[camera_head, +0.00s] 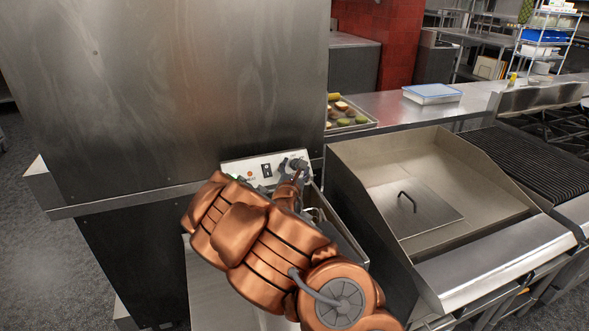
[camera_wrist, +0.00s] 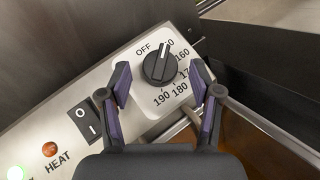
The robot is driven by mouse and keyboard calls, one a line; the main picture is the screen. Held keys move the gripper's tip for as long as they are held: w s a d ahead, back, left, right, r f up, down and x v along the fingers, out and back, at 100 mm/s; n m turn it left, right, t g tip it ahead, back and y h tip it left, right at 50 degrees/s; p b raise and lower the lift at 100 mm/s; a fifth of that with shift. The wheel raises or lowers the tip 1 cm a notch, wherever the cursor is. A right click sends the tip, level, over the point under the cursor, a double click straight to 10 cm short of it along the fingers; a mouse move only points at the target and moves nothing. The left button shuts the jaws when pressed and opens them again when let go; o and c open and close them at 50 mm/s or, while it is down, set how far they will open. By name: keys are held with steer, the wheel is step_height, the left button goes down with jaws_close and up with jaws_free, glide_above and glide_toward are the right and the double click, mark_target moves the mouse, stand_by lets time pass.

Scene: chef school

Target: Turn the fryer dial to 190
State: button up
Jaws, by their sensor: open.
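The fryer dial (camera_wrist: 159,67) is a round black knob with a white mark, on a white plate in the wrist view. Labels OFF, 160, 180 and 190 are readable around it; others are partly hidden. The mark points up, close to the partly covered label ending in 50. 190 is at the lower side of the dial. My gripper (camera_wrist: 160,72) is open, with one purple-padded finger on each side of the dial; gaps show between pads and knob. In the head view my gripper (camera_head: 294,168) is at the fryer panel (camera_head: 236,168).
A black rocker switch (camera_wrist: 86,122) and an orange HEAT light (camera_wrist: 50,149) sit left of the dial. A tall steel wall (camera_head: 170,90) rises behind the panel. A griddle (camera_head: 440,175) stands to the right, and a food tray (camera_head: 352,123) lies behind.

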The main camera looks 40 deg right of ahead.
steer(key=shift+a, duration=0.1)
steer(key=c, duration=1.1)
steer(key=shift+c, duration=0.2)
steer(key=shift+r+m, duration=0.15)
steer(key=shift+m, duration=0.15)
steer(key=shift+w+a+r+m+g+h, duration=0.15)
steer(key=shift+m+g+h, duration=0.15)
steer(key=shift+m+g, duration=0.5)
steer(key=m+p, duration=0.1)
steer(key=p, duration=0.1)
steer(key=m+g+p, duration=0.1)
steer(key=p, duration=0.1)
steer(key=shift+w+r+g, duration=0.1)
steer(key=shift+r+g, duration=0.2)
steer(key=shift+r, duration=0.1)
steer(key=m+g+p, duration=0.1)
steer(key=m+p, duration=0.1)
steer(key=p, duration=0.3)
steer(key=shift+w+g, duration=0.15)
steer(key=shift+g, duration=0.25)
steer(key=shift+f+m+g+p, duration=0.2)
steer(key=shift+m+g+p, duration=0.4)
steer(key=shift+m+g, duration=0.4)
steer(key=shift+m, duration=0.1)
steer(key=shift+w+m, duration=0.1)
steer(key=shift+m, duration=0.2)
